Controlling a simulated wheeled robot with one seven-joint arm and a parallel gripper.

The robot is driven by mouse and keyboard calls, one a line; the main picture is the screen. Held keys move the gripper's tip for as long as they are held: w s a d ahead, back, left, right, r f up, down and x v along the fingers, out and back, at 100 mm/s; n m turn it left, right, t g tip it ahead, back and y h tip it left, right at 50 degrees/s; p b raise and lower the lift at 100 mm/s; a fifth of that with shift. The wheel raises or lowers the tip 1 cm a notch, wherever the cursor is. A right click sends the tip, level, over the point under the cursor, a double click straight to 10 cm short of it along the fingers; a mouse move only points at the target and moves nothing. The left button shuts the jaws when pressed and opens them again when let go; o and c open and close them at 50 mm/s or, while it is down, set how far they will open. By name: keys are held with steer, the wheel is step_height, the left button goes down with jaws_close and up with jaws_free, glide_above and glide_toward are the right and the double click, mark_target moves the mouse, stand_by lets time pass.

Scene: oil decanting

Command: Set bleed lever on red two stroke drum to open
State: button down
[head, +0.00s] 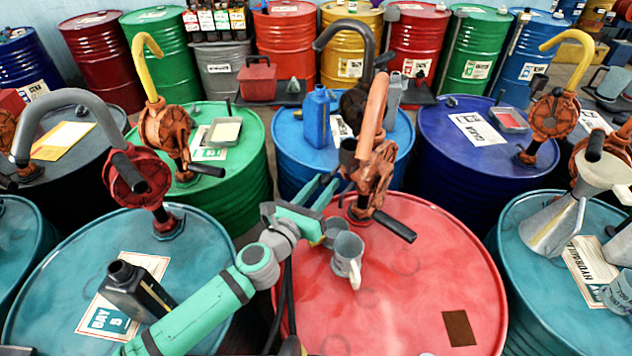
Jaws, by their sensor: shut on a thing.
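The red drum (420,285) stands front centre, with an orange hand pump (372,172) at its far side. The pump's dark crank handle (395,226) points down to the right. My gripper (331,192) reaches in from the lower left above the drum top, its fingers at the left side of the pump. It is shut on a small part there, which appears to be the bleed lever. My fingers and the pump hide most of that part, so its angle cannot be told.
A grey jug (348,258) stands on the red drum, just below my gripper, beside another grey vessel at its left. Teal drums flank it; the left one carries a black can (137,290), the right one a funnel (556,225).

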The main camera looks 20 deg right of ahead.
steer(key=shift+f, duration=0.4)
steer(key=c, duration=1.4)
jaws_free()
steer(key=shift+d, duration=0.1)
steer(key=shift+r, duration=0.1)
steer(key=v, duration=1)
steer(key=shift+s+a, duration=0.25)
steer(key=shift+a, duration=0.05)
